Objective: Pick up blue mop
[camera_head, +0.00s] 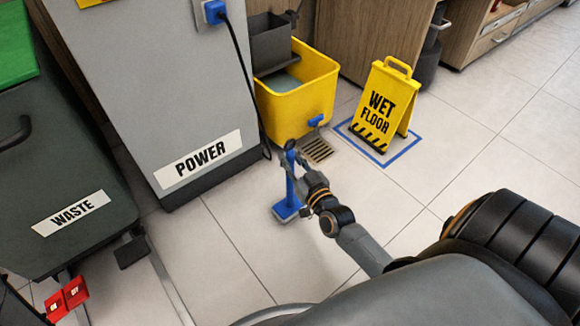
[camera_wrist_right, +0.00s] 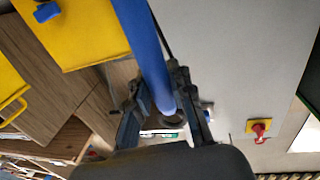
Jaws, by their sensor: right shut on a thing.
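The blue mop (camera_head: 288,188) stands roughly upright on the tiled floor in the head view, with its flat blue head (camera_head: 287,210) at the bottom, on or close to the floor. My right gripper (camera_head: 291,160) is shut on the mop's handle near its upper part. In the right wrist view the blue handle (camera_wrist_right: 146,50) runs between the two fingers of my right gripper (camera_wrist_right: 163,103). My left gripper is not in view.
A yellow mop bucket (camera_head: 297,105) stands behind the mop. A yellow wet floor sign (camera_head: 385,108) stands right in a blue floor outline. A grey power cabinet (camera_head: 160,80) and a waste bin (camera_head: 60,180) are left. Floor near the mop is clear.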

